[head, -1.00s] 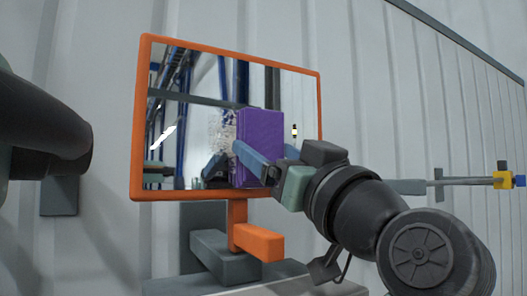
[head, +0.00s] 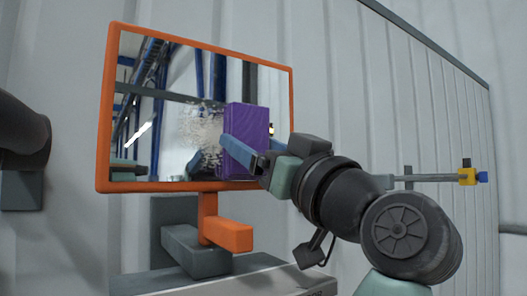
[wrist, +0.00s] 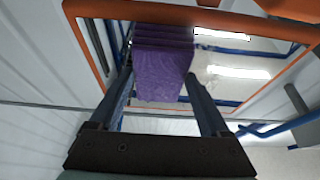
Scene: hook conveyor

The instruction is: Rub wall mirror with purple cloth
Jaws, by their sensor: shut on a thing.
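The wall mirror (head: 165,100) has an orange frame and stands upright against the wall. A whitish speckled patch (head: 203,135) shows on its glass, left of the purple cloth (head: 248,125). The cloth is a folded, block-like piece in front of the mirror's right half. My gripper (head: 245,152) is shut on the cloth, with its blue fingers on either side. In the wrist view, the cloth (wrist: 165,70) sits between the two fingers and overlaps the mirror glass. I cannot tell whether it touches the glass. The cloth hides part of the glass.
An orange bracket (head: 228,235) and a grey mount (head: 190,250) sit under the mirror, above a pale ledge (head: 240,280). A thin grey rod (head: 425,178) with yellow and blue ends stands out at the right. The ribbed wall is otherwise clear around the frame.

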